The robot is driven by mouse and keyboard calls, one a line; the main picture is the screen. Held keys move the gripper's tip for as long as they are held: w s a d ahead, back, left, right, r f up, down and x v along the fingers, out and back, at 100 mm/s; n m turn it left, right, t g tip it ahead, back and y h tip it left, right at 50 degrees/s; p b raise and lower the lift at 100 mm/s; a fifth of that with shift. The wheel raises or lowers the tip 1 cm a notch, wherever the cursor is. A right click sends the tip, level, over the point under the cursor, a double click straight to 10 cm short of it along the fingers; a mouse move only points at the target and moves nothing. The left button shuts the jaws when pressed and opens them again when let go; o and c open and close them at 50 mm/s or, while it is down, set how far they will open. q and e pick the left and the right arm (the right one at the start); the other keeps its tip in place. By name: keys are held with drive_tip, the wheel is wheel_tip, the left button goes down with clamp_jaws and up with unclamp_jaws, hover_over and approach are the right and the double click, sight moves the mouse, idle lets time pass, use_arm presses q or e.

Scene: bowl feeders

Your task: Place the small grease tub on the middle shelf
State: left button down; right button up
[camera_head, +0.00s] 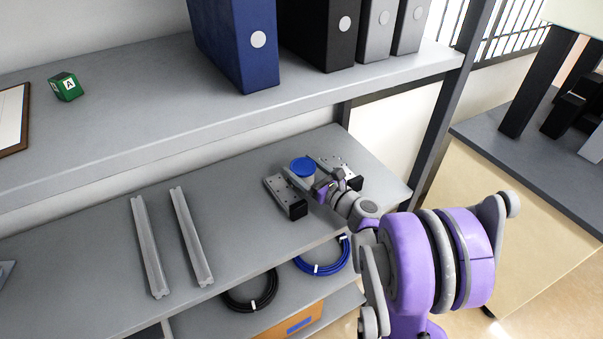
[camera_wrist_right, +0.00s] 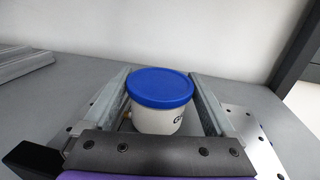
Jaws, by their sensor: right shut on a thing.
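The small grease tub (camera_wrist_right: 157,118) is pale with a blue lid and dark lettering partly in view. It is upright between the two fingers of my right gripper (camera_wrist_right: 163,104), which is shut on it. In the head view its blue lid (camera_head: 302,166) shows over the right end of the middle shelf (camera_head: 243,212), with my right gripper (camera_head: 303,176) around it. The tub's base is hidden, so I cannot tell whether it touches the shelf. My left gripper is not in view.
Perforated metal pieces with black ends, one left (camera_head: 284,196) and one right (camera_head: 345,171), flank my gripper. Two grey rails (camera_head: 192,238) lie further left, with clear shelf between. The upper shelf (camera_head: 150,100) holds binders (camera_head: 236,42). Cable coils (camera_head: 323,268) lie below.

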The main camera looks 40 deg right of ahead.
drive_tip(key=shift+f, duration=0.9)
drive_tip(key=shift+f, duration=0.15)
drive_tip(key=o, duration=1.1)
drive_tip(key=shift+o, duration=0.2)
drive_tip(key=shift+r, duration=0.25)
drive_tip(key=s, duration=0.4)
drive_tip(key=s+b, duration=0.1)
drive_tip(key=s, duration=0.3)
drive_tip(key=s+d, duration=0.1)
drive_tip(key=s, duration=0.3)
drive_tip(key=shift+b, duration=0.35)
